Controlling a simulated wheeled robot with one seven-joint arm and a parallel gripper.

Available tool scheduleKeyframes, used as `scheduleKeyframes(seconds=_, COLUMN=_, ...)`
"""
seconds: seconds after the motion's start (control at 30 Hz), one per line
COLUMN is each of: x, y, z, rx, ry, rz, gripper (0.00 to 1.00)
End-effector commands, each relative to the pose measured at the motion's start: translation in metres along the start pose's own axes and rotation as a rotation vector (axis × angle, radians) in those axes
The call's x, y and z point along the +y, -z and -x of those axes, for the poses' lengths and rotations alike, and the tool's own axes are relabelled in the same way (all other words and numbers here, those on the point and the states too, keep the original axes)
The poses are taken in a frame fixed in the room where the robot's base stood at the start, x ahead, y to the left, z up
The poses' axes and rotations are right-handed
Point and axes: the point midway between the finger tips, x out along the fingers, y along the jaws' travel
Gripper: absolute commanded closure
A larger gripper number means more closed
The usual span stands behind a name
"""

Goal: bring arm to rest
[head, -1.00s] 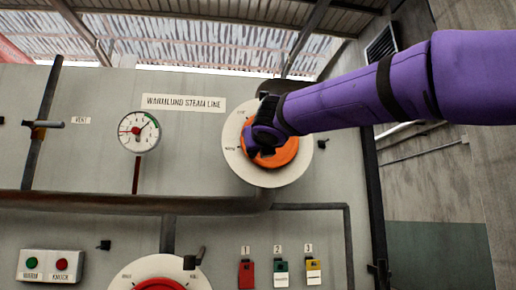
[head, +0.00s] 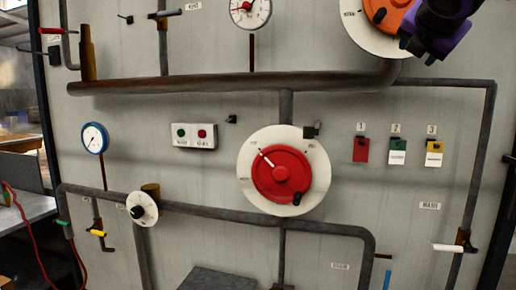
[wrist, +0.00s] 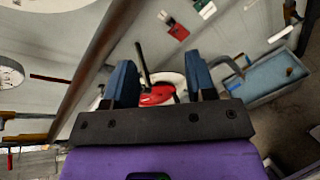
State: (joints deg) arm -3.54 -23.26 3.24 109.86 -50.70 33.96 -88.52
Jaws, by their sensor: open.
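My gripper (head: 428,30) is at the top right of the head view, partly cut off by the frame edge, in front of the upper dial. In the wrist view its two blue fingers (wrist: 160,85) stand wide apart with nothing between them but the panel beyond. The orange handwheel (head: 388,14) on its white dial shows beside the gripper, partly hidden by it. Whether they touch is not clear. The red handwheel (head: 281,174) on a white dial sits lower on the panel and also shows between the fingers in the wrist view (wrist: 157,95).
A thick pipe (head: 230,84) crosses the grey panel. A white-handled valve (head: 448,247) is at lower right. A table stands at left.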

Motion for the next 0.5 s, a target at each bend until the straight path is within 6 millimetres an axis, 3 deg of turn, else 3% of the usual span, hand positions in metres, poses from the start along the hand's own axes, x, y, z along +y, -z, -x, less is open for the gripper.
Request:
scheduleKeyframes(seconds=0.1, x=-0.048, y=0.032, z=0.012, rx=0.080, ry=0.106, rz=-0.339, gripper=0.49)
scheduleKeyframes(seconds=0.5, x=-0.187, y=0.160, z=0.071, rx=0.163, ry=0.625, rz=-1.480, gripper=0.49)
